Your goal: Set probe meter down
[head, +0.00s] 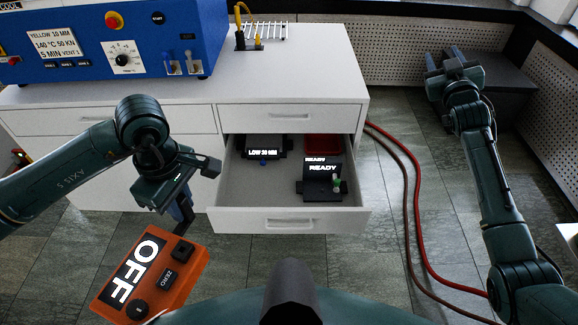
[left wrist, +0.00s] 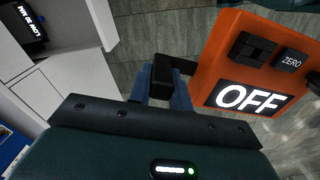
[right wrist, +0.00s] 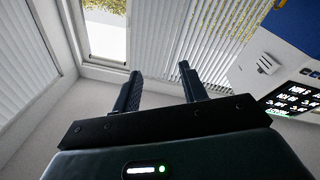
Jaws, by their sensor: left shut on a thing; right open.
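The probe meter (head: 150,276) is an orange box with a screen reading OFF, a ZERO button and dark knobs. It is held in the air at the lower left of the head view, in front of the cabinet. My left gripper (head: 184,222) is shut on the meter's dark handle at its upper edge. The meter also shows in the left wrist view (left wrist: 222,72), with the handle between the fingers. My right gripper (right wrist: 166,90) is open and empty in the right wrist view. In the head view the right arm is raised at the far right.
An open drawer (head: 290,222) holds a black device reading LOW 20 MM (head: 262,148), a black READY device (head: 322,180) and a red tray (head: 322,145). A blue press (head: 90,40) stands on the white cabinet top (head: 300,75). Red hoses (head: 418,215) cross the tiled floor.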

